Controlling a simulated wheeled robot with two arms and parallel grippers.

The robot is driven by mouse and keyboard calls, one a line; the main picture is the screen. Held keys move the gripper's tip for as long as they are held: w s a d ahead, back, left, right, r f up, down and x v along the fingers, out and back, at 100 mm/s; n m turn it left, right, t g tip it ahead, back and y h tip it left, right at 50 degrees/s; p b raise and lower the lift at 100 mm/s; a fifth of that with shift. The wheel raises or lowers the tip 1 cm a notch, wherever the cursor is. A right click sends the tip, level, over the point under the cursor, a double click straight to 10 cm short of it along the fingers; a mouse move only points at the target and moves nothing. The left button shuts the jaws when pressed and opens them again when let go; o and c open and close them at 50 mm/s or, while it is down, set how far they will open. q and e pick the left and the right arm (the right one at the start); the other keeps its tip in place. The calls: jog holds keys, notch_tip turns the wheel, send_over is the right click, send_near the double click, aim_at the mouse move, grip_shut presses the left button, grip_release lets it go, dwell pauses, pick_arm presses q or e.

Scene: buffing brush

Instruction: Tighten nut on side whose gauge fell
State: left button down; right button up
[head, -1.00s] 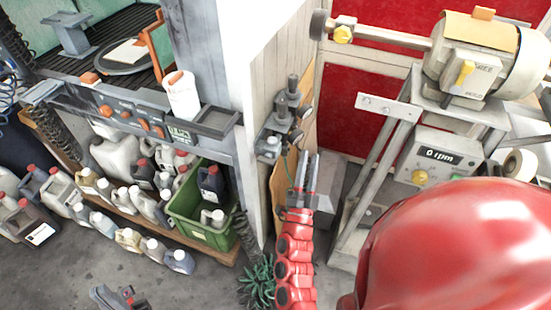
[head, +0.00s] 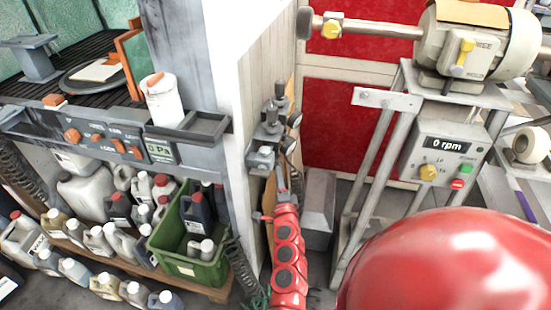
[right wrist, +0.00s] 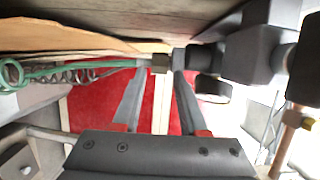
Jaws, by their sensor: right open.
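The grey valve assembly (head: 268,130) with dark knobs is fixed to the white wall post in the head view. Dark round gauges (head: 294,119) stick out from its right side; their faces cannot be read. My right gripper (head: 282,180) is just below the assembly, fingers pointing up at it. The nut joins a green hose (right wrist: 95,68) to the dark valve body (right wrist: 255,50). Contact with the nut cannot be told. My left gripper is out of view.
A grinder (head: 475,45) on a metal stand is at the right, its display reading 0 rpm. A green crate (head: 190,267) and several jugs stand at the lower left. A grey workbench (head: 100,135) is left of the wall post. A red panel is behind.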

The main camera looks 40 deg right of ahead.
jog(key=x, duration=0.9)
jog(key=shift+w+d, duration=0.2)
grip_shut()
jog(key=shift+f, duration=0.1)
